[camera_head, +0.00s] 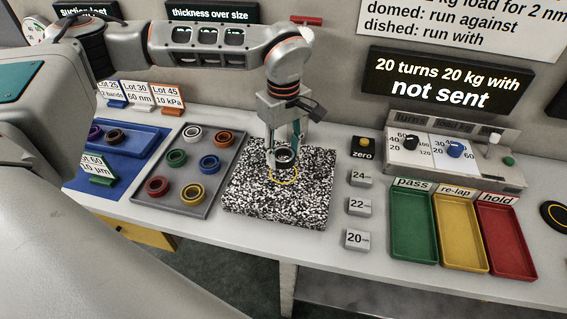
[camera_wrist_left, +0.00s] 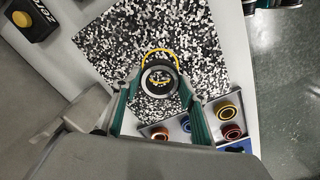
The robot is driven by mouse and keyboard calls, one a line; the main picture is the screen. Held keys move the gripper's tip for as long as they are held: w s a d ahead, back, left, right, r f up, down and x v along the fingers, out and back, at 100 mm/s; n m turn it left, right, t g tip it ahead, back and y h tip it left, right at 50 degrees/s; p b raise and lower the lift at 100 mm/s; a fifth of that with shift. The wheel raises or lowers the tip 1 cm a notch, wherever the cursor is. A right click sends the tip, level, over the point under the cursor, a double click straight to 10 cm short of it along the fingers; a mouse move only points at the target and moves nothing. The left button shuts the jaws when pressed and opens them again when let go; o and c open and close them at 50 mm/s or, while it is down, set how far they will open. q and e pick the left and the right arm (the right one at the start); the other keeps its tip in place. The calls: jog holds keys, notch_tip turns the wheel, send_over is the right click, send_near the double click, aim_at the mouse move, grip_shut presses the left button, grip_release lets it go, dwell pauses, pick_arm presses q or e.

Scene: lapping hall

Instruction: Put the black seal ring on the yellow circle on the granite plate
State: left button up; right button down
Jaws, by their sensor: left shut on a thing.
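The black seal ring (camera_head: 284,164) is held between the fingers of my left gripper (camera_head: 285,150), which is shut on it. The ring appears to be just above the speckled granite plate (camera_head: 248,200), over the far part of the yellow circle (camera_head: 284,181). In the left wrist view the ring (camera_wrist_left: 160,93) sits between the two green fingers. An arc of the yellow circle (camera_wrist_left: 160,50) shows beyond the ring, and some yellow shows through its hole, so the two are not lined up in that view. My right gripper is not in view.
A grey tray (camera_head: 211,211) with several coloured rings stands left of the plate. To the right are a zero button (camera_head: 364,147), weight blocks (camera_head: 358,206), and green (camera_head: 413,228), yellow (camera_head: 461,233) and red (camera_head: 507,238) trays. A control box (camera_head: 455,160) stands behind.

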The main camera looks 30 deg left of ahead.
aim_at(283, 173)
pick_arm(q)
jog(key=shift+f, duration=2.2)
jog(key=shift+f, duration=0.15)
jog(key=o, duration=1.1)
notch_tip(283, 173, up, 12)
jog(key=shift+r, duration=0.15)
jog(key=shift+s, duration=0.1)
